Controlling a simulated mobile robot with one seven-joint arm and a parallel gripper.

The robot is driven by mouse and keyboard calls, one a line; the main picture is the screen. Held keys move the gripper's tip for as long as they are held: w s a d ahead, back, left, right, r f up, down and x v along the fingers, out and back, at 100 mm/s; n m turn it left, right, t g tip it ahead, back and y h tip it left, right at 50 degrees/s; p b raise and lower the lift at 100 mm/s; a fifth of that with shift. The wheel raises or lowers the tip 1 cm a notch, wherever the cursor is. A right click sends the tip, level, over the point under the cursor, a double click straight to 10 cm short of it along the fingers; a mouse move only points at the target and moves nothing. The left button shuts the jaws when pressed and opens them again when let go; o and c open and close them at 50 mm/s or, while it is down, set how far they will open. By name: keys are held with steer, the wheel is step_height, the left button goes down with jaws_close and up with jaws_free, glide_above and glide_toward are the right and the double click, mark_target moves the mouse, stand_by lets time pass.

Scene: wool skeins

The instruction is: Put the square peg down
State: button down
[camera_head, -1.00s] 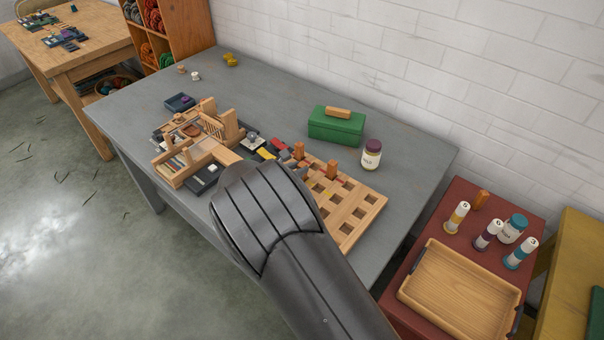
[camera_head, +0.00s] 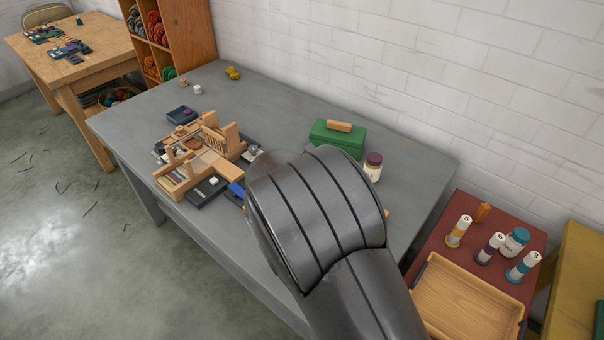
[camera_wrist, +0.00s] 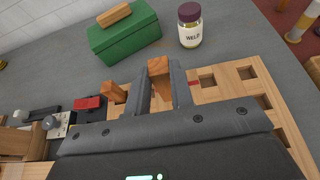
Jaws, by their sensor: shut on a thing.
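My gripper (camera_wrist: 160,76) is shut on a square wooden peg (camera_wrist: 159,66), whose orange-brown top shows between the fingers in the wrist view. The peg is over the light wooden pegboard (camera_wrist: 210,95) with square holes. Whether its lower end is in a hole or above one is hidden by the fingers. A second wooden peg (camera_wrist: 114,91) stands at the board's left part, just left of the fingers. In the head view my arm covers the gripper, the held peg and nearly all of the board.
A wooden loom-like frame (camera_head: 200,155) is at left on the grey table (camera_head: 130,110). A red side table (camera_head: 450,212) holds a tray and numbered bottles.

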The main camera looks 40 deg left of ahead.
steer(key=w+d+m+g+h, duration=0.1)
steer(key=w+d+m+h, duration=0.4)
steer(key=w+d, duration=2)
steer(key=w+d+f+m+g+h, duration=0.1)
steer(key=w+d+f+h, duration=0.15)
steer(key=d, duration=0.75)
steer(key=w+d+f+m+g+h, duration=0.1)
steer(key=w+d+m, duration=0.15)
steer(key=d, duration=0.75)
steer(key=w+d+f+m+g+h, duration=0.1)
steer(key=w+d+f, duration=0.15)
steer(key=d, duration=0.85)
glide_above(486, 218)
step_height(486, 218, down, 6)
steer(key=shift+w+f, duration=0.1)
steer(key=shift+f, duration=1.9)
steer(key=shift+f, duration=0.15)
